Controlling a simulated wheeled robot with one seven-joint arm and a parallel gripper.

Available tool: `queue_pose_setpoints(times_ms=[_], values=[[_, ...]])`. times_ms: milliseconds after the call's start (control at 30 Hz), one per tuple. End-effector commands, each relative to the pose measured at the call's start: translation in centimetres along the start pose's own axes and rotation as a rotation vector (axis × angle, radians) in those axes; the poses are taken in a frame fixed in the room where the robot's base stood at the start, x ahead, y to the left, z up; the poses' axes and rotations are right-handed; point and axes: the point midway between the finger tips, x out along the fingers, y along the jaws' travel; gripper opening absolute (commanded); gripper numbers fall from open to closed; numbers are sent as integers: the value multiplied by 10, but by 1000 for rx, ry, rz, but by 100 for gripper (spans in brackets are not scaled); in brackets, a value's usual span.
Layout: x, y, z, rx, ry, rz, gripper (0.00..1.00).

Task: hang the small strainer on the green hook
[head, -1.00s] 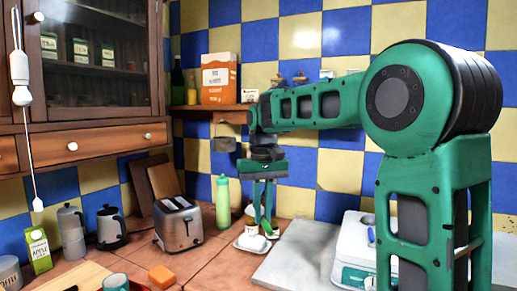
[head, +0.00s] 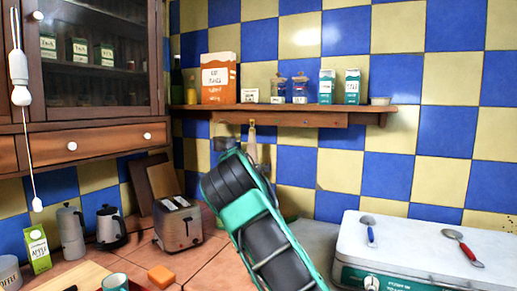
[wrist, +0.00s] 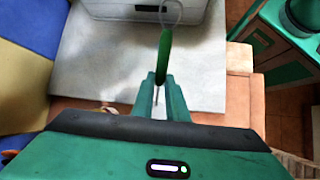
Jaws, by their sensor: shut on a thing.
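In the wrist view my gripper (wrist: 160,80) is shut on the green handle of the small strainer (wrist: 164,50). The strainer's pale round head is at the top of that view, partly cut off and faint, pointing away from the gripper. In the head view my arm's dark and green links hide the gripper and the strainer. Under the wall shelf, near its left part, a pale item (head: 252,143) hangs and a grey item hangs left of it. I cannot make out a green hook in either view.
A wooden shelf (head: 300,112) on the tiled wall holds boxes, jars and cartons. A white case (head: 430,252) carries a blue-handled utensil (head: 370,232) and a red-handled one (head: 463,246). A toaster (head: 178,223) stands on the left counter. A pale slab (wrist: 95,75) lies below my gripper.

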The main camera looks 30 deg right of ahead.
Motion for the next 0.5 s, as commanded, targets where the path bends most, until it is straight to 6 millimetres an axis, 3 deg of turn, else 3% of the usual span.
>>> queue_pose_setpoints(times_ms=[267,500], values=[[0,48,-3,-281,-199,320,0],[-24,86,9,-475,-320,643,0]])
